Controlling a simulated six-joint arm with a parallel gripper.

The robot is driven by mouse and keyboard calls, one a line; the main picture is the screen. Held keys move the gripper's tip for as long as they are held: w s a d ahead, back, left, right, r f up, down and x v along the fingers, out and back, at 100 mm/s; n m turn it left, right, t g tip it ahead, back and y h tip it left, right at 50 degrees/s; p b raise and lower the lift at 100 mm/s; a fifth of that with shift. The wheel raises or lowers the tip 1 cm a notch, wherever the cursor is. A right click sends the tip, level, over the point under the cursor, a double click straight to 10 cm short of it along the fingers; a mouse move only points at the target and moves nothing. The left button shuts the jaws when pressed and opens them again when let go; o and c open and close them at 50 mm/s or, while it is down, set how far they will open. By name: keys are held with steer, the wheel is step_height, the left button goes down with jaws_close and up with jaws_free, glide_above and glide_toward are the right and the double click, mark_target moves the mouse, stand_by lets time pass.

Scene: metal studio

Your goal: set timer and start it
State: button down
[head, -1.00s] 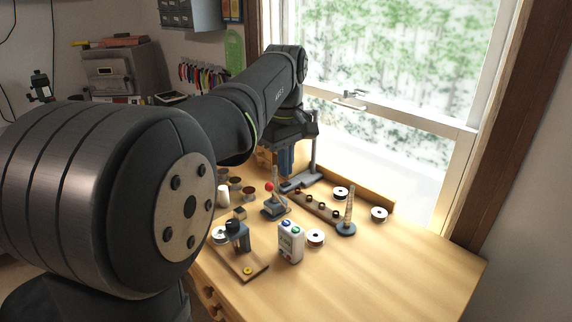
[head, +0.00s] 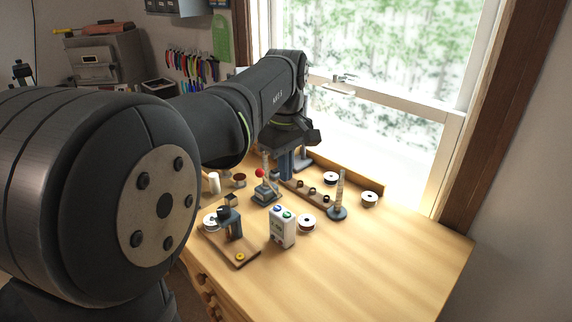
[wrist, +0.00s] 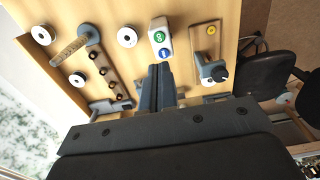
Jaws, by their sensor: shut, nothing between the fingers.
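The timer (head: 282,231) is a white box standing upright on the wooden bench, with a green and a blue button on its top. In the wrist view the timer (wrist: 160,40) lies just beyond my fingertips, its two buttons facing the camera. My gripper (head: 286,178) points down over the back of the bench, behind the timer and apart from it. In the wrist view my gripper (wrist: 160,68) has its fingers together with nothing between them. The timer's front is small in the head view and I cannot read it.
A lever with a red knob (head: 260,173) stands left of my gripper. A wooden board with a dark device (head: 230,253) is left of the timer. White spools (head: 369,198) and a ring post (head: 341,195) stand to the right. The bench's front right is clear.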

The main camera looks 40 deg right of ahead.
mark_target(286, 215)
step_height(286, 215, down, 10)
steer(key=shift+f, duration=0.1)
stand_by(0.4)
steer(key=shift+f, duration=0.35)
steer(key=shift+s+a+f, duration=0.1)
steer(key=shift+a+f, duration=0.05)
steer(key=shift+f, duration=0.45)
step_height(286, 215, up, 15)
steer(key=shift+r, duration=0.2)
stand_by(1.2)
